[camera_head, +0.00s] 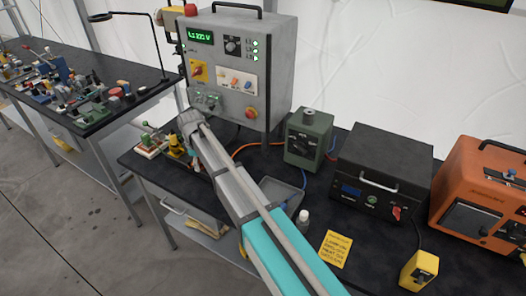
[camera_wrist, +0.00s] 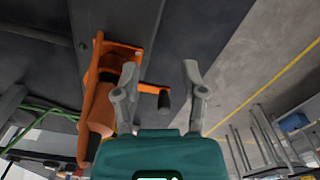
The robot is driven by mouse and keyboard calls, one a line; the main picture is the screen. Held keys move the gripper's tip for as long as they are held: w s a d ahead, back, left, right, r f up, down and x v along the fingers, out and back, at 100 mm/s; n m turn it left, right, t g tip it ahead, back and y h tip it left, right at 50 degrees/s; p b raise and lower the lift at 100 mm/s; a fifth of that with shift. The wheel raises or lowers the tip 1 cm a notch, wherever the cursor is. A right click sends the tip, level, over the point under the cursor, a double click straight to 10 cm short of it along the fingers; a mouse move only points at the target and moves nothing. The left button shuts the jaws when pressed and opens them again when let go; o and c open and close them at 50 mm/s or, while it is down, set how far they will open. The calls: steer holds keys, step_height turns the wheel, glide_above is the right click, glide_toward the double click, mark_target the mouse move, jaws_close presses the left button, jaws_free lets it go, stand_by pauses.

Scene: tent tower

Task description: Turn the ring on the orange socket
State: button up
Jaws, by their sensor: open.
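In the head view, a grey control panel (camera_head: 235,110) stands at the back of the bench. A pale plate (camera_head: 237,80) on its front carries small orange and blue fittings, too small to tell apart. My arm reaches towards the panel's lower front, and my gripper is not clear there. In the wrist view, my gripper (camera_wrist: 159,68) is open with nothing held. An orange fixture (camera_wrist: 97,100) lies left of and partly behind the left finger. Its orange bar (camera_wrist: 152,87) ends in a dark knob (camera_wrist: 164,101) seen between the fingers. I cannot make out a ring or confirm the socket.
A green box (camera_head: 307,140), a black instrument (camera_head: 375,175), an orange machine (camera_head: 485,195) and a grey tray (camera_head: 280,193) stand on the dark bench. Small parts (camera_head: 150,145) lie left of my arm. A second table (camera_head: 100,45) is cluttered. Floor shows between the tables.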

steer(key=d+n, duration=0.1)
steer(key=n, duration=0.1)
steer(key=w+d+n, duration=0.1)
steer(key=n, duration=0.2)
steer(key=shift+d, duration=0.35)
steer(key=shift+w+d+n, duration=0.4)
steer(key=shift+n, duration=0.65)
steer(key=shift+w+d+n, duration=0.35)
steer(key=shift+w+n, duration=0.05)
steer(key=shift+n, duration=0.65)
steer(key=shift+w+r, duration=0.1)
steer(key=shift+r, duration=0.05)
step_height(320, 180, up, 14)
steer(key=p, duration=1.4)
steer(key=s+d+f+m+b, duration=0.1)
steer(key=s+d+m, duration=0.4)
steer(key=d, duration=0.4)
steer(key=s+d+f+m+b, duration=0.2)
steer(key=s+d+m, duration=0.3)
steer(key=d, duration=0.5)
steer(key=shift+f+m, duration=0.15)
steer(key=shift+m, duration=1.15)
steer(key=shift+s+d, duration=0.1)
